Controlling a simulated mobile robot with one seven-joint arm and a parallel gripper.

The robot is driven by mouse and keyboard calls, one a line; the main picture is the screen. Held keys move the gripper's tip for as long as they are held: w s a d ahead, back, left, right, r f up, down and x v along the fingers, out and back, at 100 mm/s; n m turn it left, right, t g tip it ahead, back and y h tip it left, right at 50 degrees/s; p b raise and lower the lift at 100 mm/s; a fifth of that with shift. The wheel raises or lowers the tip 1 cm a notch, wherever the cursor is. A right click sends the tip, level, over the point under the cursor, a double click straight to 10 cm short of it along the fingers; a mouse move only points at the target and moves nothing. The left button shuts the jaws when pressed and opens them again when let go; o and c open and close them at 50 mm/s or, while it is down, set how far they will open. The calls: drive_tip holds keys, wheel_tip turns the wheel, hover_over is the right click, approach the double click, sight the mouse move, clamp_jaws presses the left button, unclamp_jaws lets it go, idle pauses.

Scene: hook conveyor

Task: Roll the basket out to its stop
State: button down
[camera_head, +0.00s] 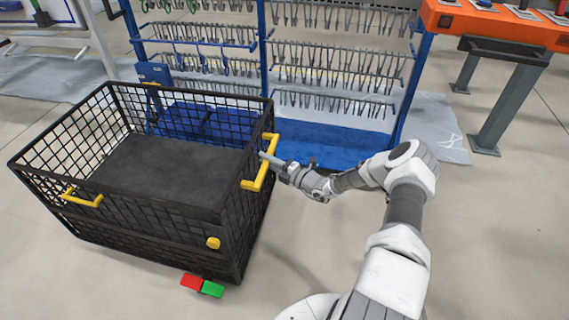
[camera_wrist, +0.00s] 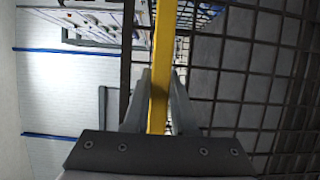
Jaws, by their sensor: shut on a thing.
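The black wire basket (camera_head: 163,222) stands on the floor at the left of the head view, empty, with a dark flat bottom. A yellow handle (camera_head: 266,160) sits on its right end, and it also shows upright in the wrist view (camera_wrist: 161,50). My gripper (camera_head: 266,158) is shut on this handle, and in the wrist view its fingers (camera_wrist: 160,98) lie on both sides of the yellow bar. A second yellow handle (camera_head: 82,198) and a yellow knob (camera_head: 213,243) are on the near side.
A red block (camera_head: 191,282) and a green block (camera_head: 212,289) lie at the basket's near bottom corner. A blue rack with several rows of hooks (camera_head: 335,50) stands behind. An orange table (camera_head: 500,25) is at the upper right. The floor right of the basket is clear around my arm.

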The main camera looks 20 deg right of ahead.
sight(244, 157)
drive_tip(key=w+a, duration=0.5)
drive_tip(key=a, duration=0.2)
drive_tip(key=shift+a+b, duration=0.25)
drive_tip(key=shift+b, duration=0.05)
drive_tip(key=shift+r, duration=0.1)
drive_tip(key=c, duration=0.7)
unclamp_jaws()
drive_tip(key=shift+c, duration=0.2)
drive_tip(key=p+v, duration=0.4)
drive_tip(key=v, duration=1.3)
drive_tip(key=shift+s+d, duration=0.15)
